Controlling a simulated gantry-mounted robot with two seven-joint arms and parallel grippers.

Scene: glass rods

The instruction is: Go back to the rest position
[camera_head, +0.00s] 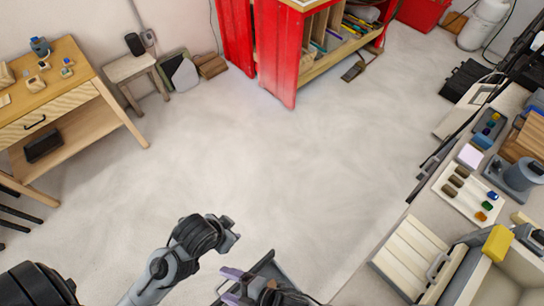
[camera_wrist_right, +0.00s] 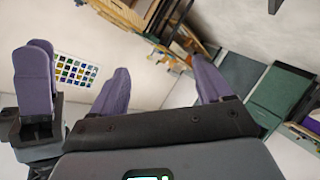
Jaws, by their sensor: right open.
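My right gripper (camera_head: 230,285) is at the bottom middle of the head view, with its purple fingers pointing left. Its jaws are open, with a clear gap and nothing between the fingers in the right wrist view (camera_wrist_right: 162,86). My left arm comes in from the bottom left, and its dark wrist end is just above and left of the right gripper. Another pair of purple fingers (camera_wrist_right: 36,75), which looks like my left gripper, stands at the left of the right wrist view. Its two fingers overlap there, so I cannot tell its opening.
A wooden table (camera_head: 75,95) with small items stands at the left. A red cabinet (camera_head: 290,60) is at the top. A workbench at the right holds a white tray (camera_head: 450,200) and a yellow block (camera_head: 497,243). The pale floor (camera_head: 270,160) between them is clear.

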